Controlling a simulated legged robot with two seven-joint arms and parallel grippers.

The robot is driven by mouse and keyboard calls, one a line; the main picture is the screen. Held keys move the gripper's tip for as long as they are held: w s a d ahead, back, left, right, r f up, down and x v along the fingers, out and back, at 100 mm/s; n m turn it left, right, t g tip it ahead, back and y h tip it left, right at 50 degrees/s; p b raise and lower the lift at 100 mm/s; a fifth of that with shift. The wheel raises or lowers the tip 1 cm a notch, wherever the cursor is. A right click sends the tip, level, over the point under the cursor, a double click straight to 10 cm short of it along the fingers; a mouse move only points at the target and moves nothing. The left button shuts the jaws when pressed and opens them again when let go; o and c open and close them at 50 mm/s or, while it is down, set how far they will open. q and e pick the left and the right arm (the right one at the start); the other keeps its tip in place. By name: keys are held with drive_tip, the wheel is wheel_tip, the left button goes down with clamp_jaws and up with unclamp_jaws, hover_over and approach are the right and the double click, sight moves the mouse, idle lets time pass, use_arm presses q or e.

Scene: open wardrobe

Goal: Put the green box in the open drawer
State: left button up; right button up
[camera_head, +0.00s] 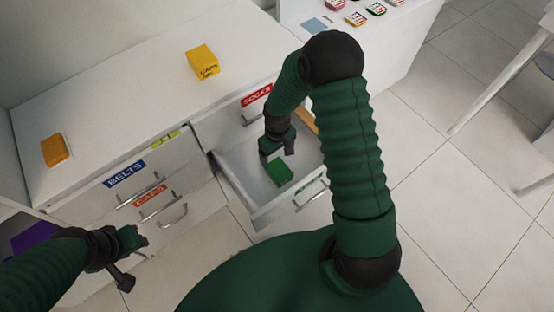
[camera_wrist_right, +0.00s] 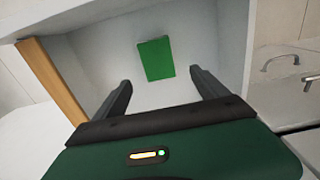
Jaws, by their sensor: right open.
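The green box (camera_head: 279,172) lies inside the open drawer (camera_head: 238,191), on its floor. It also shows in the right wrist view (camera_wrist_right: 155,59), beyond my fingertips and apart from them. The drawer's walls surround it in the wrist view (camera_wrist_right: 95,57). My right gripper (camera_head: 276,154) is above the drawer near the box. In the wrist view its two fingers (camera_wrist_right: 160,86) are spread with nothing between them. My left gripper (camera_head: 137,258) is at the lower left, in front of the cabinet's lower drawers; its jaw opening does not show clearly.
The white cabinet top (camera_head: 120,95) holds a yellow box (camera_head: 203,62) and an orange box (camera_head: 55,150). Drawers labelled BELTS (camera_head: 125,173), CAPS (camera_head: 150,195) and SOCKS (camera_head: 256,95) are on its front. Tiled floor (camera_head: 430,170) lies free on the right.

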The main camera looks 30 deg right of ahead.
drive_tip(key=s+a+r+t, duration=0.1)
drive_tip(key=s+a+r, duration=0.2)
drive_tip(key=s+r, duration=0.2)
drive_tip(key=s+a+r+t, duration=0.1)
drive_tip(key=s+a+r, duration=0.3)
drive_tip(key=r, duration=0.7)
drive_tip(key=shift+s+a+r+m+t, duration=0.2)
drive_tip(key=shift+s+a+m+t, duration=0.15)
drive_tip(key=shift+s, duration=0.35)
drive_tip(key=shift+w+d+f, duration=0.15)
drive_tip(key=shift+d, duration=0.2)
